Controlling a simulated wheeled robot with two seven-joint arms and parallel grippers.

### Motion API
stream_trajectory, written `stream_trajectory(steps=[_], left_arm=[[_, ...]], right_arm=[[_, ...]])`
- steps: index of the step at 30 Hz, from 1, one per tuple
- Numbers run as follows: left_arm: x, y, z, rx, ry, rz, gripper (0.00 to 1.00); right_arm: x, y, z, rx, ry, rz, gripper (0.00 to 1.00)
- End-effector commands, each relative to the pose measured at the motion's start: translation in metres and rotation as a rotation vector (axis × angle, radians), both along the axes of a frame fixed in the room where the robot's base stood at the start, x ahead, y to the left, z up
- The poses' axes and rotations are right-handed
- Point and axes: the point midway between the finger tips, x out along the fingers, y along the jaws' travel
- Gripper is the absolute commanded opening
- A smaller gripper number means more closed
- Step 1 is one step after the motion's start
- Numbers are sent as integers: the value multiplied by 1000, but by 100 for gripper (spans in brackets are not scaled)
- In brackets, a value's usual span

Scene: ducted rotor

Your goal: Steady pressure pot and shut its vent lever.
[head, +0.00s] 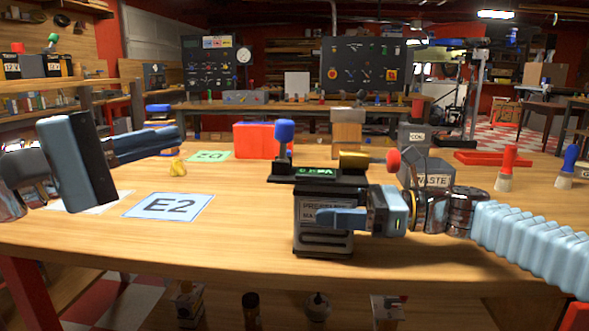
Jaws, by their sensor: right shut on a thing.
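The pressure pot (309,243) is a dark box with a pale label, standing upright near the table's front edge. A black plate with green lettering, partly unreadable, lies on top. A blue-knobbed vent lever (284,132) stands upright at the plate's left end, and a brass cylinder (354,160) sits at its right end. My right gripper (337,218) reaches in from the right and is shut on the pot, its blue finger across the front. My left gripper (165,141) is in the air at the left, apart from the pot.
An E2 card (168,206) and a green card (209,156) lie left of the pot, with a small yellow piece (178,167) between them. A red box (256,140) stands behind. A grey waste bin (428,174) is behind my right arm. Red and blue-handled tools stand at the right.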

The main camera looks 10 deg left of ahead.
Motion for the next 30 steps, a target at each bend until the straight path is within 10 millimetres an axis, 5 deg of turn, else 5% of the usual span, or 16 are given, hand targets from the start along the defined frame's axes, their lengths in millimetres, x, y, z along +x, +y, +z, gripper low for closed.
stream_trajectory(steps=[1,2,7,19,30], left_arm=[[0,0,0,0,0,0,0],[0,0,0,0,0,0,0],[0,0,0,0,0,0,0],[0,0,0,1,-1,0,0],[0,0,0,1,-1,0,0]], right_arm=[[0,0,0,1,0,-1,45],[0,0,0,1,0,-1,74],[0,0,0,0,0,-1,99],[1,-11,0,0,0,-3,99],[-1,-91,0,0,-1,-5,99]])
